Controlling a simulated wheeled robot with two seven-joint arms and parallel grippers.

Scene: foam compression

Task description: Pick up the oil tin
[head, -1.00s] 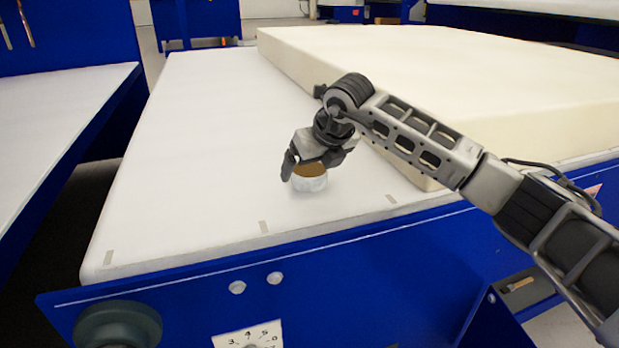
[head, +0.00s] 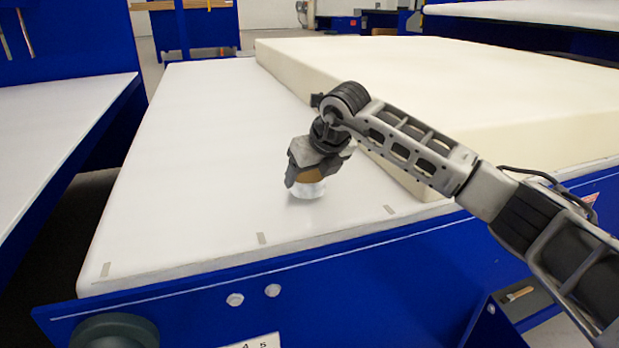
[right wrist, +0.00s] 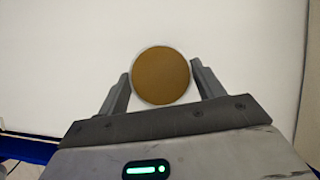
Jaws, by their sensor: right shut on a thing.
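The oil tin (head: 310,189) is a small round tin with a pale, shiny side and a brown top. It is at the white table top, left of the foam block; whether its base touches the surface I cannot tell. In the right wrist view its brown round top (right wrist: 160,76) sits between the two fingers. My right gripper (head: 304,178) is shut on the tin from above, hiding part of it. It also shows in the right wrist view (right wrist: 160,88), a finger at each side of the tin. My left gripper is not in view.
A thick cream foam block (head: 470,90) lies on the right of the white table top (head: 200,150). The table's blue front (head: 380,280) carries a dark knob (head: 115,330) and white buttons. The table top left of the tin is clear. Another table (head: 55,130) stands at left.

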